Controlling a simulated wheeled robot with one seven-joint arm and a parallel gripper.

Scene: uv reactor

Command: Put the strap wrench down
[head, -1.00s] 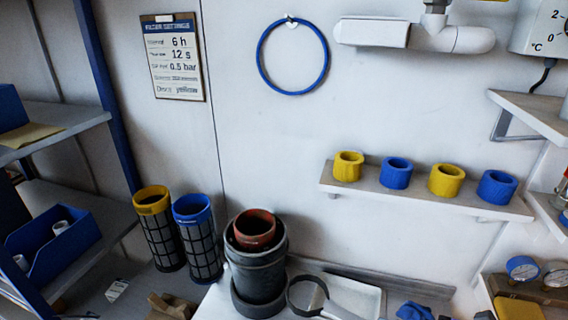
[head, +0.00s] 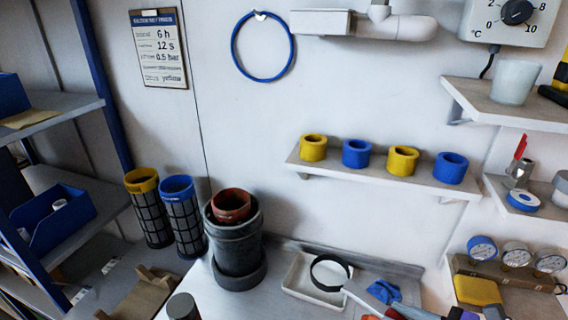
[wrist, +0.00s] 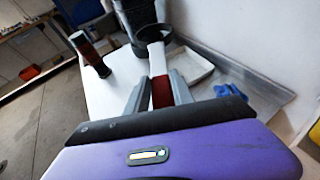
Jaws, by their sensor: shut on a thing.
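The strap wrench has a black loop (head: 330,273) and a pale handle (head: 358,293). In the head view the loop overlaps the white tray (head: 291,283) on the bench; I cannot tell if it touches. In the wrist view the loop (wrist: 152,34) points away from me, and its red grip (wrist: 160,92) sits between the fingers of my gripper (wrist: 160,84). My gripper is shut on that grip.
A grey pot (head: 235,240) holding a red-brown cylinder (head: 231,204) stands left of the tray. A blue cloth (head: 384,291) lies to the right. A dark cylinder (head: 183,307) stands near the front edge. Gauges (head: 516,255) are at right.

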